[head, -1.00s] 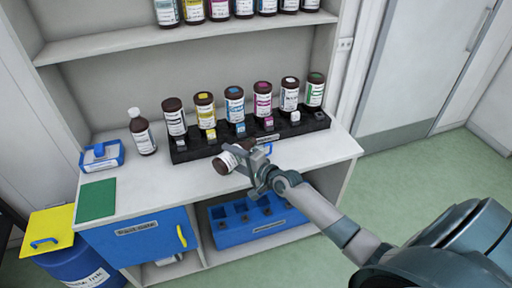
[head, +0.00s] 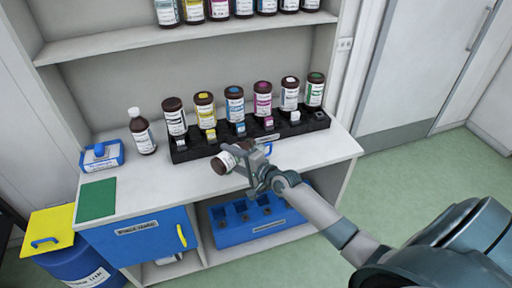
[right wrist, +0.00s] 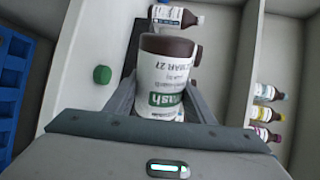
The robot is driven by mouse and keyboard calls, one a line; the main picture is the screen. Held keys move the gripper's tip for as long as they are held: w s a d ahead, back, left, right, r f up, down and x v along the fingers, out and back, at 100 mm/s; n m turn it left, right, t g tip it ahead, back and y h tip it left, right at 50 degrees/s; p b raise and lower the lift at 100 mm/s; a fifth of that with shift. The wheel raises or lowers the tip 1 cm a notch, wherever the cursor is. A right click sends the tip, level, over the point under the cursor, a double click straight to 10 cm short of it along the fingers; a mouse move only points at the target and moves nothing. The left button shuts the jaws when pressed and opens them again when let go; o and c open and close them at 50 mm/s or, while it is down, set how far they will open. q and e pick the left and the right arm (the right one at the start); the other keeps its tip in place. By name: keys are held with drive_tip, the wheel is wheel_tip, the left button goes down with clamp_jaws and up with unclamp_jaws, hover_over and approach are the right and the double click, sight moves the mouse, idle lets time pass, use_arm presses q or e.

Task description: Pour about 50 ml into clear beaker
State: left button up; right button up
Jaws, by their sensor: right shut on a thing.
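My right gripper (head: 252,163) is shut on a brown bottle (head: 228,160) with a white label, held tilted far over on its side above the front of the white counter. In the right wrist view the bottle (right wrist: 165,78) sits between the fingers, and its label has a green band ending in "ush". Its mouth is hidden there. I cannot make out a clear beaker in either view. A small blue part (head: 267,149) shows just behind the gripper; I cannot tell what it belongs to. My left gripper is not in view.
A black rack (head: 190,154) with several labelled bottles stands behind the held bottle. A white-capped bottle (head: 142,133), a blue-and-white device (head: 102,157) and a green mat (head: 96,199) are to the left. A round green cap (right wrist: 102,74) lies on the counter. A blue rack (head: 222,238) sits below.

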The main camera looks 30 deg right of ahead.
idle(0.4)
wheel_tip(320, 180, down, 2)
drive_tip(key=shift+a+f+n+h+b, duration=0.1)
drive_tip(key=shift+n+h+b, duration=0.2)
drive_tip(key=shift+n+b, duration=0.5)
drive_tip(key=shift+a+f+n+h+b, duration=0.15)
drive_tip(key=shift+f+n+h+b, duration=0.25)
drive_tip(key=shift+f+n+b, duration=0.3)
drive_tip(key=shift+f, duration=0.1)
idle(1.4)
